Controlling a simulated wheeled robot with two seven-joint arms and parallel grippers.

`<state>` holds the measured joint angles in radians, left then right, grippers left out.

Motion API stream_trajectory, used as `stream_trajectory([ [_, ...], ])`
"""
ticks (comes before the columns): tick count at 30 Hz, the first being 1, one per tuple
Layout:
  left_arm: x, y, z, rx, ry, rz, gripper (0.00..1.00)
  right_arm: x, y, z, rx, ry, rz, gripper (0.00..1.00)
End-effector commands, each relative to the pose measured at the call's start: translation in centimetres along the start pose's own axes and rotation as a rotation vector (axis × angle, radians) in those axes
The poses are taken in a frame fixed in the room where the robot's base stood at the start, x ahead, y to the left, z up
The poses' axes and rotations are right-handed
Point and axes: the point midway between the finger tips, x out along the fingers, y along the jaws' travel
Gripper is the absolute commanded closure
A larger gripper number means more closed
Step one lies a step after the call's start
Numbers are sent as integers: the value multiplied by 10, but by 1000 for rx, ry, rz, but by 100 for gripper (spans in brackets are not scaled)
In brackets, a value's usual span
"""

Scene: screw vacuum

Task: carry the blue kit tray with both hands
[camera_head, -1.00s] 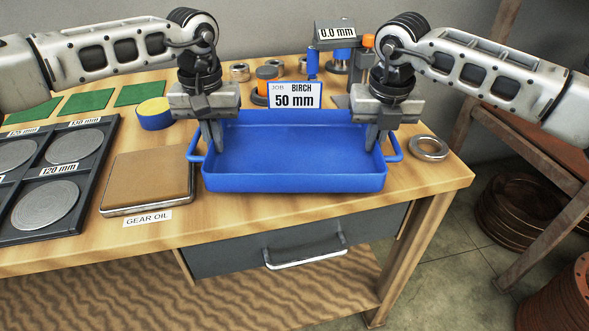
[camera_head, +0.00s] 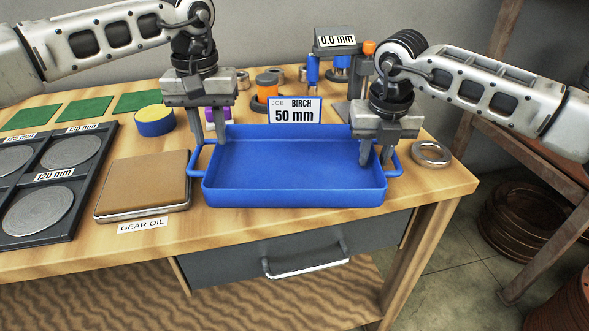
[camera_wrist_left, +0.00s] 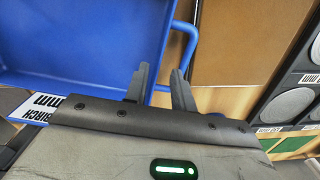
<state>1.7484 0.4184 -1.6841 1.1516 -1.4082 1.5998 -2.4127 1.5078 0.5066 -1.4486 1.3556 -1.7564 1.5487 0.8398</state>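The blue kit tray (camera_head: 290,190) rests on the wooden bench, empty, with a handle loop at each short side. Its left handle (camera_wrist_left: 182,42) shows in the left wrist view. My left gripper (camera_head: 210,138) is over the tray's left end, fingers apart and raised. In the left wrist view its fingertips (camera_wrist_left: 160,80) stand apart near the handle's end, gripping nothing. My right gripper (camera_head: 377,160) is low at the tray's right end, near the right handle (camera_head: 394,162). Its fingers are slightly apart by the right wall; exact contact is unclear.
A job card (camera_head: 295,110) reading BIRCH 50 mm stands behind the tray. A tan-topped gear oil box (camera_head: 145,185) is close on the left, beside a rack of discs (camera_head: 40,210). A metal ring (camera_head: 431,153) lies to the right, near the bench edge.

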Motion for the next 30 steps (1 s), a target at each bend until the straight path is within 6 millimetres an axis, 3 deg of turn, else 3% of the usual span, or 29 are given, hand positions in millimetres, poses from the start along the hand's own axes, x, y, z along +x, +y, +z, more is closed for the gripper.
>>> stream_trajectory([
  [6,-46,0,0,0,2,1,75,0,0,0,-1,0,0,75],
  [12,-66,0,0,-1,0,-1,75,0,0,0,0,0,0,75],
  [16,-70,0,0,0,-2,-1,75,-8,0,0,0,-2,2,75],
  [30,-69,0,0,-1,-2,-1,75,-99,0,0,0,-3,1,75],
])
